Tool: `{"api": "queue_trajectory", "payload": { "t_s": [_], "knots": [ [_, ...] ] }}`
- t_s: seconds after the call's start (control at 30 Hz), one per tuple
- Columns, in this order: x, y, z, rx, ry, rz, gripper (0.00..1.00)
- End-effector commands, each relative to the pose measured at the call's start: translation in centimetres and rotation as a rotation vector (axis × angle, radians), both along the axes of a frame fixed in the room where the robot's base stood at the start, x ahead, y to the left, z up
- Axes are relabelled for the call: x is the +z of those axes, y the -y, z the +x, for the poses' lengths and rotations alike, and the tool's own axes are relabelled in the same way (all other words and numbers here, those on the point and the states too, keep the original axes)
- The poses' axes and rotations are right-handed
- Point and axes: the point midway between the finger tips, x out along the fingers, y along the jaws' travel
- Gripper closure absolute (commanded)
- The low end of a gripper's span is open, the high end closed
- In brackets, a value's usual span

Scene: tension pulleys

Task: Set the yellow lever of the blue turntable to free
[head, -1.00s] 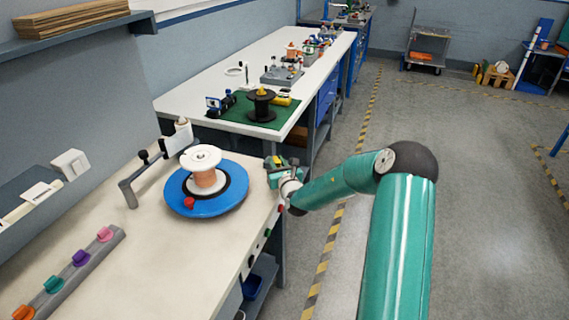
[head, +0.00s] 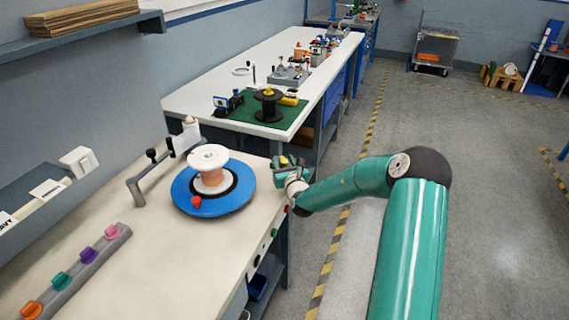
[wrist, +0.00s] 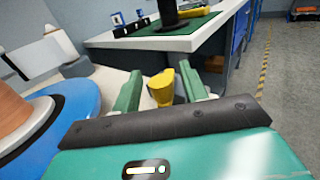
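The blue turntable (head: 238,196) sits on the near bench and carries a spool (head: 210,177) with white flanges and copper-coloured winding. Its blue edge also shows at the left of the wrist view (wrist: 82,92). The yellow lever (wrist: 162,88) stands upright in the wrist view, between my two green fingers. My gripper (wrist: 160,90) is open, with a visible gap on each side of the lever. In the head view my gripper (head: 288,168) is at the bench's right edge, right of the turntable. The lever's base is hidden behind my gripper's dark front bar.
A red knob (head: 196,203) is at the turntable's front. A grey arm bracket (head: 150,175) stands behind it to the left. A rail with several coloured knobs (head: 75,272) lies at the front left. A second bench (head: 190,97) with a green mat stands beyond.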

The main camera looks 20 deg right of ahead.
Motion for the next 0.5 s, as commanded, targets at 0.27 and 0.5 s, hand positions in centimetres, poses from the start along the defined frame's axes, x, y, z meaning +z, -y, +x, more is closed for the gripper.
{"api": "queue_trajectory", "payload": {
  "t_s": [0.27, 0.5],
  "knots": [
    [-0.1, 0.0, -0.7, -0.001, -0.002, 0.000, 0.57],
    [-0.1, -0.4, -4.9, 0.000, -0.004, -0.002, 0.57]
  ]
}}
